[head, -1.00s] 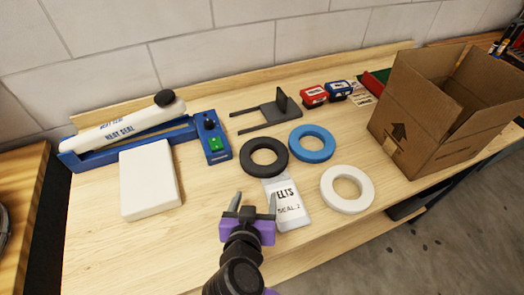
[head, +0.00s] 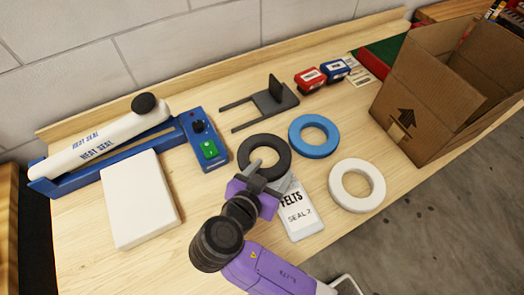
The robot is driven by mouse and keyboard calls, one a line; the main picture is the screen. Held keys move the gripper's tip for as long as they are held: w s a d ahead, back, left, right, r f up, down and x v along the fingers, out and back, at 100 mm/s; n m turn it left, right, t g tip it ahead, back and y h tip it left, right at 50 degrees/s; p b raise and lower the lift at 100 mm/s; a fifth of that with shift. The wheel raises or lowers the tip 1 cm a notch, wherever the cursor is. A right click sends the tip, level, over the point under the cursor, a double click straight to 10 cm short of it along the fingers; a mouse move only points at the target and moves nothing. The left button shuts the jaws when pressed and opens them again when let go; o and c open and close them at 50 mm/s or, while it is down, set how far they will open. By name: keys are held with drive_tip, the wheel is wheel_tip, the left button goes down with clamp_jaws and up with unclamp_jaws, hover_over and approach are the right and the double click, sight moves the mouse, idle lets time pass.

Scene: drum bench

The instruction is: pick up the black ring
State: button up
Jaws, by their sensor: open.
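The black ring (head: 284,153) lies flat on the wooden bench, left of the blue ring (head: 331,149). My gripper (head: 269,171) is open, with its fingers at the near side of the black ring and partly covering it. I cannot tell whether they touch it. The white ring (head: 378,187) lies to the right and nearer.
A blue and white heat sealer (head: 110,141) and a white block (head: 137,202) are on the left. A dark forked stand (head: 270,104) and red (head: 309,79) and blue (head: 335,70) boxes are behind. An open cardboard box (head: 420,90) stands right.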

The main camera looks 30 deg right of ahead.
sight(281, 161)
drive_tip(key=p+x, duration=0.2)
drive_tip(key=x, duration=0.4)
drive_tip(key=shift+w+d, duration=0.1)
drive_tip(key=shift+d, duration=0.15)
drive_tip(key=c, duration=1.4)
